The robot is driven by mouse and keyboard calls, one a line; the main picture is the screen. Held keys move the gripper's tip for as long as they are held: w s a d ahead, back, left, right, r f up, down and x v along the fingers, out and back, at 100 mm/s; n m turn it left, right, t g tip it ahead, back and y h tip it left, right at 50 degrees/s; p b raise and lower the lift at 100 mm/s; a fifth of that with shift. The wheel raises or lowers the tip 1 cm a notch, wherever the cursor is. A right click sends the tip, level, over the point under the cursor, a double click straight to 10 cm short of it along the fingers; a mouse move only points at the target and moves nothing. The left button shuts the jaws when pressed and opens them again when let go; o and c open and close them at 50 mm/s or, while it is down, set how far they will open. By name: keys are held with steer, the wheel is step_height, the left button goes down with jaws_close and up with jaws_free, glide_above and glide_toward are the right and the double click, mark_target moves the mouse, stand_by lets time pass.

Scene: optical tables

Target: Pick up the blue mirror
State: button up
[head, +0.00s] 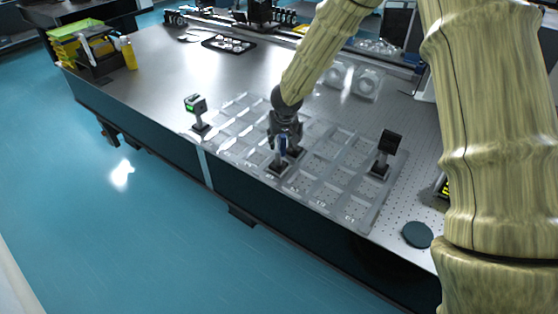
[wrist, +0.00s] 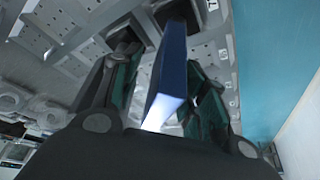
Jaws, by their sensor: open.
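The blue mirror (wrist: 172,68) stands between the two open fingers of my gripper (wrist: 165,90) in the wrist view, its edge towards the camera. A small gap shows at its left side; on the right, I cannot tell whether the finger touches it.
The clear gridded tray (head: 333,207) lies on the optical table (head: 150,75). A post with a green-lit head (head: 196,110) stands on its left, and a black-headed post (head: 386,148) on its right. A dark round disc (head: 417,234) lies at the front right.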

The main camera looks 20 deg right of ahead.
steer(key=shift+w+f, duration=0.1)
steer(key=shift+f, duration=0.2)
jaws_close()
steer(key=shift+r, duration=0.1)
